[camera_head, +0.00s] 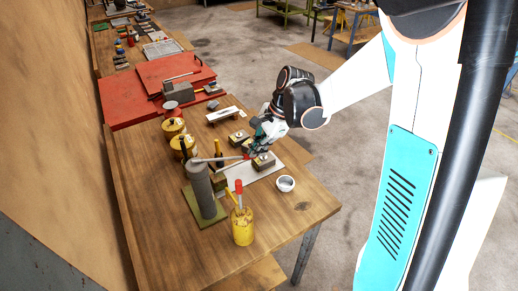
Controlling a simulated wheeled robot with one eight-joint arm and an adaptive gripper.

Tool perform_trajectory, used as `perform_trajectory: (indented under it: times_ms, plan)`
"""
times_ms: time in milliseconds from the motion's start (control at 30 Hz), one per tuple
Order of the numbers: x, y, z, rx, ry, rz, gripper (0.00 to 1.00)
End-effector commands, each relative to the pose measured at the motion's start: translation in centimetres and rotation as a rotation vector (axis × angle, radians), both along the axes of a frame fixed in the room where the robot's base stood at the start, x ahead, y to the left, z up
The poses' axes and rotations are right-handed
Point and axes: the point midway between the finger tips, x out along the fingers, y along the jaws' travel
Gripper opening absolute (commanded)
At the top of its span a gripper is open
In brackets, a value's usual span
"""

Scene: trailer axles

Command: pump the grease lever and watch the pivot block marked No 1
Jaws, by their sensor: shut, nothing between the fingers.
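The grease pump (203,192) is a grey upright cylinder on a green base on the wooden bench. One pivot block (264,163) sits on a pale plate (239,178) just below my gripper. Another block (238,137) stands behind it, left of my gripper. No marking is readable, so I cannot tell which is No 1.
A yellow container (242,226) with a red-topped tool stands at the front. A white bowl (285,184) sits near the bench's right edge. The front right corner of the bench is clear.

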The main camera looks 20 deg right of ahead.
Motion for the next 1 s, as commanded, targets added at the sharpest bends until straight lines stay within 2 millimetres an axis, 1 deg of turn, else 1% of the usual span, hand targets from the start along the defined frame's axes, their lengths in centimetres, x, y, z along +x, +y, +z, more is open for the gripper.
perform_trajectory:
  times_ms: [33, 300, 367, 467, 567, 700, 1000]
  plan:
    - [-0.3, 0.0, -0.4, -0.007, 0.005, 0.004, 0.00]
    - [-0.4, -0.1, -0.5, -0.010, 0.006, 0.005, 0.00]
    - [-0.4, -0.1, -0.4, -0.010, 0.007, 0.005, 0.00]
    - [-0.4, -0.3, 0.2, -0.010, 0.007, 0.005, 0.00]
    - [-0.3, -0.7, 1.6, -0.008, 0.005, 0.005, 0.00]
    - [0.0, -1.5, 4.5, -0.004, 0.001, 0.006, 0.00]
    - [-0.8, -4.1, 9.9, -0.003, -0.001, 0.004, 0.00]
